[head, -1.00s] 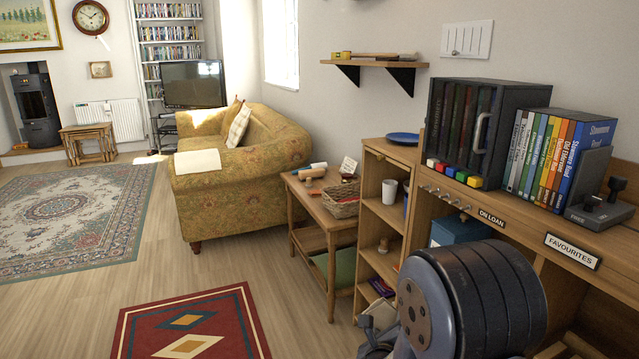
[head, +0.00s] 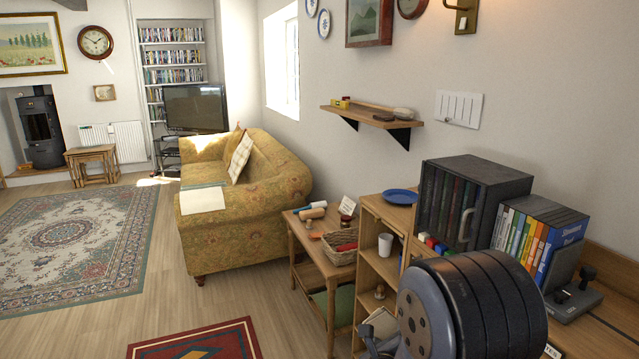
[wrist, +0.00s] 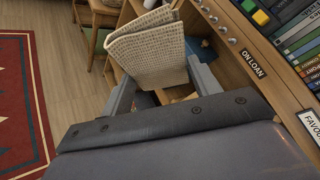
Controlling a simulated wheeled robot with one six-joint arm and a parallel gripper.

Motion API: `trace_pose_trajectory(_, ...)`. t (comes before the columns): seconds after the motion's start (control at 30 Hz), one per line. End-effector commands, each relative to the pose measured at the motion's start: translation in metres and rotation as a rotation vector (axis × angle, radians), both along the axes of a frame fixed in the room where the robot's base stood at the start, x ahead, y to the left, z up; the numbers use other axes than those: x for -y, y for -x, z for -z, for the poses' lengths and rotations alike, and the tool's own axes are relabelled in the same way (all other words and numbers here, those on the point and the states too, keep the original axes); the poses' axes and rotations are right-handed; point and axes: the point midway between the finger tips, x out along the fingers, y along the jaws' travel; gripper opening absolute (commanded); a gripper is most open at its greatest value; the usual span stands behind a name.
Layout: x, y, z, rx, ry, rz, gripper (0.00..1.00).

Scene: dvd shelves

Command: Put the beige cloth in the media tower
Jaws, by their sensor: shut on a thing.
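The beige cloth (wrist: 150,50) is folded, with a woven texture, and hangs between the two grey fingers of my gripper (wrist: 163,84) in the wrist view. The gripper is shut on it. A light piece of the cloth (head: 383,322) shows beside my arm at the bottom of the head view. The narrow wooden tower with open compartments, which looks like the media tower (head: 364,252), stands just behind the cloth. It holds a white cup (head: 385,245) and a wooden knob-like item. Its lower compartments are hidden by my arm and the cloth.
A desk to the right bears a dark case (head: 470,200), a row of books (head: 535,235) and a black stand. A side table (head: 318,262) with a basket (head: 340,246) stands left of the tower. Open floor lies in front of the sofa (head: 250,185).

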Motion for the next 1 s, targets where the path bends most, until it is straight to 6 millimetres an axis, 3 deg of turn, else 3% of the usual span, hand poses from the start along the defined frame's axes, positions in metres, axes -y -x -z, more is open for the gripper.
trace_pose_trajectory(0.03,0.0,0.0,-0.021,0.0,0.0,0.0,0.4)
trace_pose_trajectory(0.3,0.0,0.0,-0.057,0.0,0.0,0.0,0.4)
trace_pose_trajectory(1.0,0.0,0.0,-0.063,0.0,0.0,0.0,0.4)
